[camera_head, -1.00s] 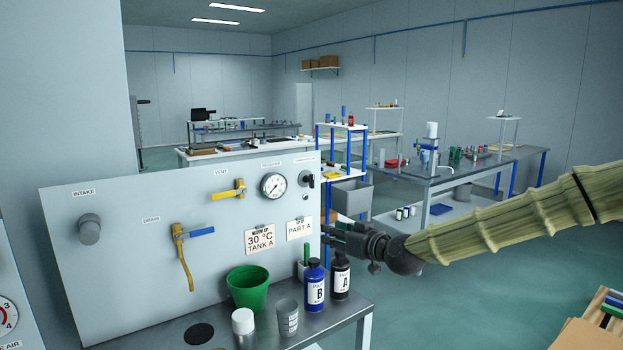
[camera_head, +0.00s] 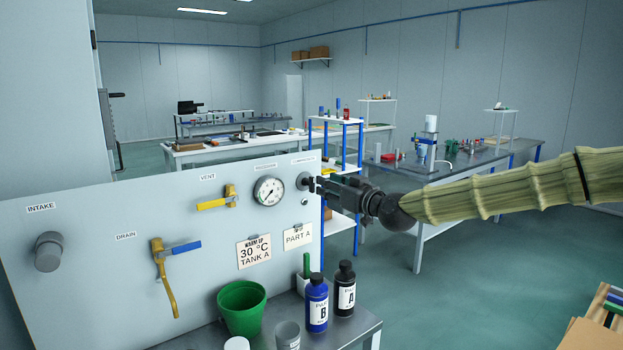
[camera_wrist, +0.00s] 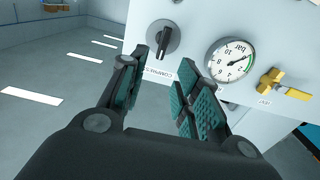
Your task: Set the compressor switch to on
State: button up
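The compressor switch (camera_head: 303,181) is a dark rotary knob on a round grey base at the upper right of the panel (camera_head: 100,225). In the wrist view the switch (camera_wrist: 163,40) lies just beyond the fingertips, its dark bar roughly upright in the picture, above its upside-down label (camera_wrist: 159,74). My gripper (camera_head: 317,186) is at the panel's right edge at about the switch's height. In the wrist view my gripper (camera_wrist: 160,76) is open, with nothing between the fingers. I cannot tell whether a finger touches the switch.
The pressure gauge (camera_head: 269,191) is close beside the switch, with the yellow vent valve (camera_head: 218,200) further left. Below are hanging cards (camera_head: 254,252), a green bucket (camera_head: 241,307), and blue (camera_head: 317,303) and black (camera_head: 345,290) bottles. Open floor (camera_head: 450,270) lies to the right.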

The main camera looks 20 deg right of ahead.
aim_at(314, 180)
jog(key=shift+p+x, duration=0.55)
jog(key=shift+x, duration=3.55)
jog(key=shift+d+f, duration=0.1)
jog(key=shift+f, duration=0.05)
grip_shut()
